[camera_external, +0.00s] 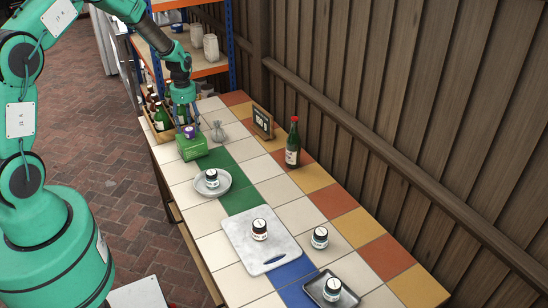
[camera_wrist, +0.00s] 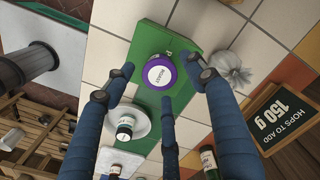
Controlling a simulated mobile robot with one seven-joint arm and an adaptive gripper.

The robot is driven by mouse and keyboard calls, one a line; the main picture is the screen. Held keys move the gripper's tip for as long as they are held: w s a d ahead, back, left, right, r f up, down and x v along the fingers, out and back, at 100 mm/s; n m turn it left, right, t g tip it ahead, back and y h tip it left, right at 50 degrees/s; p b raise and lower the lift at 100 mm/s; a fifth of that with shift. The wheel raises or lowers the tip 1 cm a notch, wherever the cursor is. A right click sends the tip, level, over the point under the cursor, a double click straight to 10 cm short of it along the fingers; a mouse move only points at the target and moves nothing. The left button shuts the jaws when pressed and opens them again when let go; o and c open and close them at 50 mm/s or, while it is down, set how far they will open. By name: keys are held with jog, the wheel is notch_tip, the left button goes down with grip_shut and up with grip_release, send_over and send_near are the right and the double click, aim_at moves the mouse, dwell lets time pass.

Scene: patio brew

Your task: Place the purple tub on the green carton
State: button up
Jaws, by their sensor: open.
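The purple tub (camera_external: 190,131) stands upright on top of the green carton (camera_external: 192,149), near the far left end of the tiled table. In the wrist view the purple tub (camera_wrist: 160,73), with its white label, rests on the green carton (camera_wrist: 148,38). My gripper (camera_external: 186,118) is just above the tub in the external view. In the wrist view the blue fingers of my gripper (camera_wrist: 162,80) are spread around the tub, with gaps beside it, and hold nothing. The tub's far side is partly hidden.
A wooden crate (camera_external: 151,124) of bottles stands left of the carton. A grey tied bag (camera_external: 217,133), a sign (camera_external: 262,122) and a green bottle (camera_external: 293,145) are to its right. A plate (camera_external: 222,188) with a jar and a white board (camera_external: 243,250) lie nearer.

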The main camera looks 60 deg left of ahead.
aim_at(190, 129)
notch_tip(190, 129, up, 10)
jog(key=shift+f, duration=0.25)
dwell(0.7)
jog(key=s+d+r+n+t, duration=0.2)
jog(key=s+d+r, duration=0.1)
jog(key=d+r, duration=2.15)
jog(key=s+d+r+n+t, duration=0.1)
jog(key=s+d+r+t, duration=0.1)
jog(key=s+d+r, duration=0.9)
jog(key=s+d+n+t, duration=0.1)
jog(key=s+d, duration=0.7)
jog(key=s, duration=0.5)
jog(key=shift+d+f+n+t, duration=0.25)
jog(key=shift+n+t, duration=0.05)
